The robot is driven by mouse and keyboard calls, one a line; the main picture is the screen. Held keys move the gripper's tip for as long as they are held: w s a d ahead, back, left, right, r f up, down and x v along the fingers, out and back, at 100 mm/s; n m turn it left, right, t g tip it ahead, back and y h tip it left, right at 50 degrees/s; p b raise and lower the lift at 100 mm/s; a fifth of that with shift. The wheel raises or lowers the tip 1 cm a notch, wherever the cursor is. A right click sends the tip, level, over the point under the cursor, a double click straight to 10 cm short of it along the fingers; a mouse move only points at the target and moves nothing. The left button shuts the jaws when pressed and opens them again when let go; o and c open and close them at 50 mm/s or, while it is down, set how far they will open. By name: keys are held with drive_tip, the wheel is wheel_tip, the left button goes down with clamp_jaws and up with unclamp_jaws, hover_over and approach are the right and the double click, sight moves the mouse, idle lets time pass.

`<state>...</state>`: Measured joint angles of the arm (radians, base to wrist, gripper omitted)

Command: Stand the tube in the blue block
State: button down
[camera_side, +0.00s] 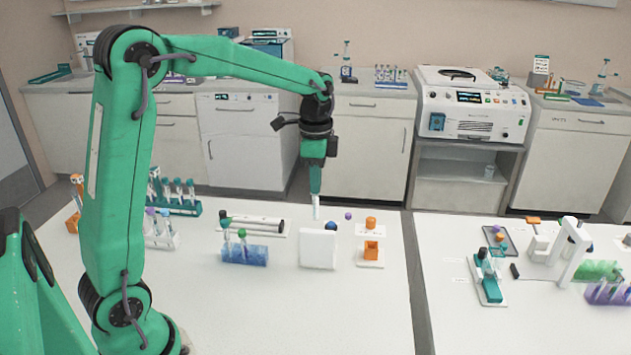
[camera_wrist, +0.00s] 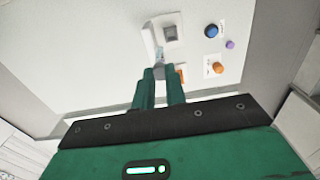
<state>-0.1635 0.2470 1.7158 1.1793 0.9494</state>
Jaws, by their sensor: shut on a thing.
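My gripper (camera_side: 316,192) points straight down above the left bench and is shut on a pale, clear tube (camera_side: 317,210). The tube hangs upright below the fingers, above and behind a white upright block (camera_side: 318,250). In the wrist view the gripper (camera_wrist: 164,76) shows the tube (camera_wrist: 159,57) between its green fingers, mostly hidden by them. The blue block (camera_side: 245,256) stands on the bench to the left of the white block, with a green-capped tube (camera_side: 242,234) and another tube standing in it. I cannot make out the blue block in the wrist view.
A purple cap (camera_side: 348,216) and a dark blue round thing (camera_side: 331,227) lie behind. A white tray with a dark-ended rod (camera_side: 258,225) lies behind the blue block. The front of the bench is clear.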

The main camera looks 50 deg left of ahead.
drive_tip(key=shift+s+a, duration=3.85)
drive_tip(key=shift+s, duration=1.75)
wheel_tip(320, 180, down, 6)
drive_tip(key=shift+f, duration=0.25)
drive_tip(key=shift+f, duration=2.1)
drive_tip(key=c, duration=1.4)
unclamp_jaws()
